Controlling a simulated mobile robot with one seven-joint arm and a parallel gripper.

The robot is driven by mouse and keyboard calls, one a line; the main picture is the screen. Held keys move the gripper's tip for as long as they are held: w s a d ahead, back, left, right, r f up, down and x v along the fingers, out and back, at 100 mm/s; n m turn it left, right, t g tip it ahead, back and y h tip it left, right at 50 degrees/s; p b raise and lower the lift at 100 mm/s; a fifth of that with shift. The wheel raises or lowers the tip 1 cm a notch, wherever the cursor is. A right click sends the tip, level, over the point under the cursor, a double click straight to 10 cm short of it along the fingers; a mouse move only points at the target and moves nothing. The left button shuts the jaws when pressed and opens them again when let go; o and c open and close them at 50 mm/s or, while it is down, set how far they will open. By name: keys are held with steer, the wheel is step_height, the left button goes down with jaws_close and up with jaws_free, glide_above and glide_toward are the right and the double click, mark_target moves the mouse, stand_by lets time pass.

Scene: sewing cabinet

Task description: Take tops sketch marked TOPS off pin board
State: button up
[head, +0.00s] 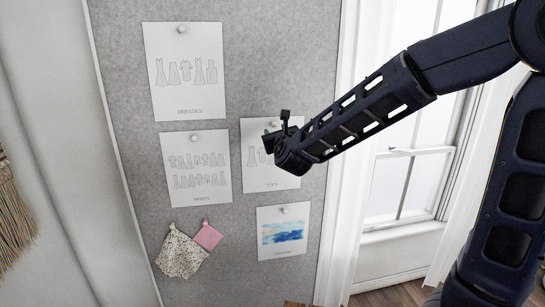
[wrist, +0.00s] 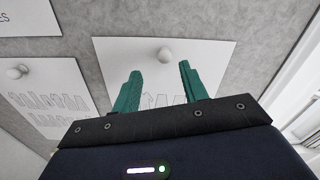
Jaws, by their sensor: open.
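The TOPS sketch (head: 255,179) is a white sheet pinned to the right half of the grey pin board (head: 270,40). Its lower part with the label shows in the head view, and my arm's end covers much of its upper right. My gripper (head: 271,131) is in front of this sheet's top. In the wrist view the sheet (wrist: 215,62) lies behind my green fingers (wrist: 160,78), which are open and apart with nothing between them. A round white pin (wrist: 165,56) at the sheet's top edge shows just beyond the fingertips. I cannot tell whether they touch the sheet.
The DRESSES sheet (head: 185,95) hangs upper left and another garment sheet (head: 196,160) left of TOPS. A blue painting (head: 283,236) hangs below, with fabric swatches (head: 181,254) lower left. A window (head: 410,185) stands right, a straw broom (head: 12,215) far left.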

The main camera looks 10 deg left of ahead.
mark_target(275, 126)
steer(key=shift+d+x, duration=0.2)
steer(key=shift+x, duration=1.1)
steer(key=shift+d+x, duration=0.15)
steer(key=shift+x, duration=1.15)
steer(key=shift+w, duration=0.15)
steer(key=shift+r, duration=0.1)
steer(key=shift+c, duration=0.4)
steer(key=c, duration=0.8)
